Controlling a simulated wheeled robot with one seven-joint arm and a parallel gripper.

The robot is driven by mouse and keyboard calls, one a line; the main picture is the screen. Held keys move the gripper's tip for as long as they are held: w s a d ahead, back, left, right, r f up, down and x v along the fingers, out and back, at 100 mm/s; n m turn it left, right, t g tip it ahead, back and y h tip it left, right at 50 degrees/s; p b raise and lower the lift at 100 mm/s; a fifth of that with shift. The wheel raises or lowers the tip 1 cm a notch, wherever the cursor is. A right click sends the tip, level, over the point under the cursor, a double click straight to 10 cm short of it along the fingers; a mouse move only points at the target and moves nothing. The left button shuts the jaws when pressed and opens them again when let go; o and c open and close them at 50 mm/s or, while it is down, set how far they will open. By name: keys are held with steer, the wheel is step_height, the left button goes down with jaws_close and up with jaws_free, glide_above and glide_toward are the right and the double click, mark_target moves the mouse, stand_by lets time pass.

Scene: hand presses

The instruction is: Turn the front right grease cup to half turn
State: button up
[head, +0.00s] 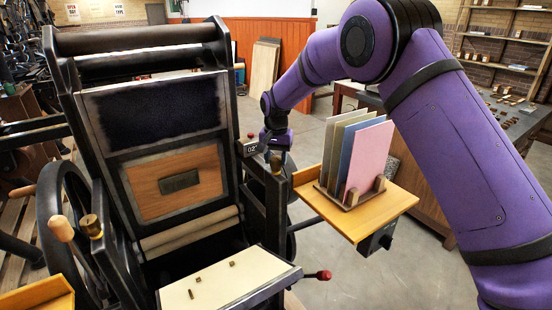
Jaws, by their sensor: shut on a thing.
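The front right grease cup (276,167) is a small brass cup on top of the press's right-hand frame post. It is partly hidden by my gripper (276,157), which comes down on it from above with its fingers shut around it. The cup's turn angle is too small to read. A similar brass grease cup (92,226) stands at the front left of the press, with nothing touching it. The hand press (150,195) has a dark ink plate and a wooden block in its bed.
A yellow shelf (400,203) with upright coloured cards (367,155) stands just right of my gripper, under my arm. A small plate reading "02" (251,149) sits beside the cup. A cream board (225,285) with small brass pieces and a red-knobbed lever (323,275) are in front.

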mark_target(276, 158)
stand_by(0.4)
steer(key=o, duration=0.9)
step_height(276, 158, up, 11)
steer(key=shift+f, duration=0.1)
